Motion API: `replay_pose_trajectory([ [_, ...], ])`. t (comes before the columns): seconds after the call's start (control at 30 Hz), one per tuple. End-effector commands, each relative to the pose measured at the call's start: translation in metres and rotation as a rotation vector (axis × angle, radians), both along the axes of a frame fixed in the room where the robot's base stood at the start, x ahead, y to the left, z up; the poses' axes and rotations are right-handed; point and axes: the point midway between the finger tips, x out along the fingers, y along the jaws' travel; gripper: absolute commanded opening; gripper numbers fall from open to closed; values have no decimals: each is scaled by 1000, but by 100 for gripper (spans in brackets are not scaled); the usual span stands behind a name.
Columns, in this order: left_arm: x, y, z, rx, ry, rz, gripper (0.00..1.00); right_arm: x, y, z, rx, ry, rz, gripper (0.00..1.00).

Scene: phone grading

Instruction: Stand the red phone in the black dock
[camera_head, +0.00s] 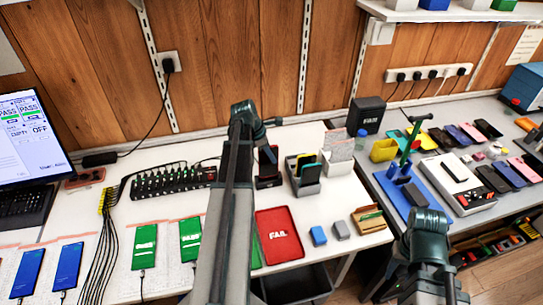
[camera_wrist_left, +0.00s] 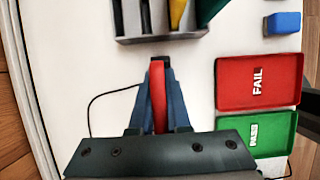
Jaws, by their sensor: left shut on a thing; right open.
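The red phone (camera_wrist_left: 158,95) shows as a narrow red edge between the blue-grey fingers of my left gripper (camera_wrist_left: 158,100) in the left wrist view. My left gripper is shut on it. In the head view the phone (camera_head: 268,154) stands roughly upright beside my left arm, its dark face partly showing. The black dock (camera_head: 268,182) is directly beneath it; I cannot tell whether the phone is fully seated. My arm hides part of this area. My right gripper (camera_head: 427,228) is at the lower right, away from the dock and empty; its fingertips are hard to make out.
A grey holder (camera_head: 304,180) with several phones stands just right of the dock. A black multi-port hub (camera_head: 173,181) with cables is to the left. The red FAIL tray (camera_head: 279,236) lies in front, with the green PASS tray (camera_wrist_left: 268,134) next to it.

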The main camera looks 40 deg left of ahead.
Motion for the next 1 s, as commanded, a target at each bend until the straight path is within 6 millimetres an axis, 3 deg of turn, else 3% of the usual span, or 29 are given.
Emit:
replay_pose_trajectory([
  [0.33, 0, 0, -11, 0, 0, 0, 0, 0, 0, -11, 0, 0, 0, 50],
  [1.0, 0, 0, -15, 0, 0, 0, 0, 0, 0, -15, 0, 0, 0, 50],
])
